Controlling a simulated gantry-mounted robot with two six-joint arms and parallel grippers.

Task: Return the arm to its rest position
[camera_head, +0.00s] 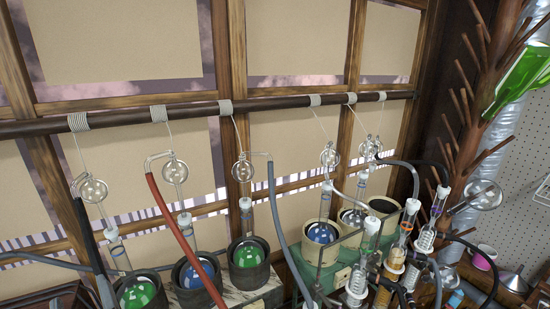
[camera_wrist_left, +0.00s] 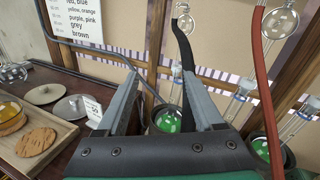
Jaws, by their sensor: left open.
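My left gripper (camera_wrist_left: 162,76) shows in the left wrist view with its two grey fingers spread apart. Nothing is held between them. A flask of green liquid (camera_wrist_left: 168,121) shows beyond the gap between the fingers, and a black hose (camera_wrist_left: 180,50) runs down behind the right finger. In the head view the black hose (camera_head: 88,235) hangs at the left, near a green flask (camera_head: 138,292) in a dark pot. My right gripper is in neither view.
A red hose (camera_head: 177,225) and several glass columns hang from a dark rail (camera_head: 270,103) along the window. A wooden tray (camera_wrist_left: 40,158) with a cork disc (camera_wrist_left: 36,141) and a sign (camera_wrist_left: 98,16) are in the left wrist view. Clamps and glassware crowd the right.

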